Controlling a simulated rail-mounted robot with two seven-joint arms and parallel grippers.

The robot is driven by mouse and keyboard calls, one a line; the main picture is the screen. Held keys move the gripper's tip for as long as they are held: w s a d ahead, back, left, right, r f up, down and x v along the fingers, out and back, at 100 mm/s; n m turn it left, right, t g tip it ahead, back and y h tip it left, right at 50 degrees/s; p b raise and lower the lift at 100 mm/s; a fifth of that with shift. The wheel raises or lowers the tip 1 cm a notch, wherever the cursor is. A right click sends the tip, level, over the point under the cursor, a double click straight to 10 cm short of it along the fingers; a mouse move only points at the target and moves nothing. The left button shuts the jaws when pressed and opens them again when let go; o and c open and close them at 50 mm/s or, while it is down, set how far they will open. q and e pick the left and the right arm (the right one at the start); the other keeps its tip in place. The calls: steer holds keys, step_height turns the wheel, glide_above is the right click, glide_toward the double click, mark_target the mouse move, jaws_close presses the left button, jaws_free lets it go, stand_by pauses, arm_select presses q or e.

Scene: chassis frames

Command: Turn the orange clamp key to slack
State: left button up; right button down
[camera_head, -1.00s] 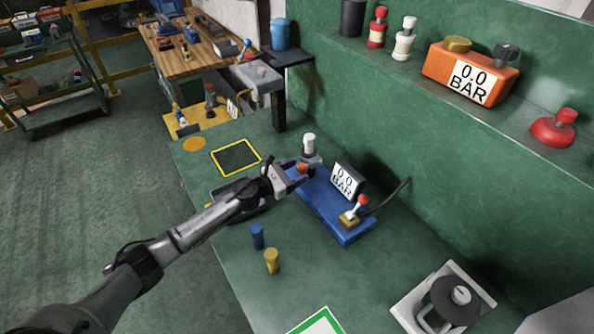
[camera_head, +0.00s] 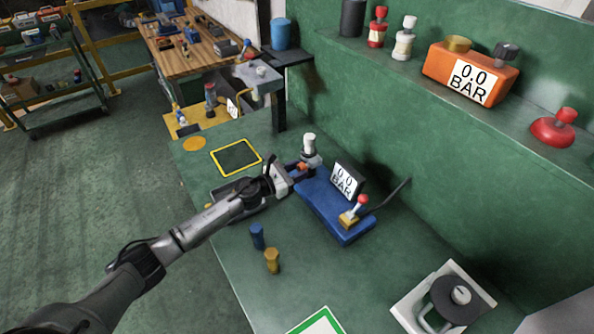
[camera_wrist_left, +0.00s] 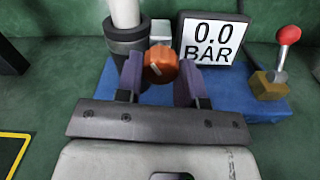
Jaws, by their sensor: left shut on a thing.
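The orange clamp key (camera_wrist_left: 160,65) is a round knob with a pale line on its face, on the blue fixture (camera_head: 322,204). The line runs slanted in the left wrist view. My left gripper (camera_head: 297,170) reaches the fixture's far left end. Its two fingers (camera_wrist_left: 159,80) stand on either side of the key and are shut on it. In the head view the key (camera_head: 302,167) is mostly hidden by the fingers. A white-topped cylinder in a dark collar (camera_head: 309,147) stands upright just behind the key. My right gripper is not in view.
A display reading 0.0 BAR (camera_head: 345,181) and a red-tipped lever (camera_head: 361,203) are on the fixture. Blue (camera_head: 257,237) and yellow (camera_head: 272,261) pegs stand on the bench in front. A yellow-bordered dark square (camera_head: 236,158) lies to the left.

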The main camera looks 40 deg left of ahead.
arm_select(q)
steer(key=n+p, duration=0.1)
steer(key=n, duration=0.4)
steer(key=shift+r+p, duration=0.1)
steer(key=shift+p, duration=0.2)
steer(key=n+p, duration=0.2)
steer(key=n, duration=0.3)
steer(key=shift+n, duration=0.3)
steer(key=n+p, duration=0.2)
steer(key=n, duration=0.4)
steer(key=shift+d+r+p, duration=0.1)
steer(key=shift+p, duration=0.25)
steer(key=n+p, duration=0.1)
steer(key=n, duration=0.3)
steer(key=shift+n+p, duration=0.4)
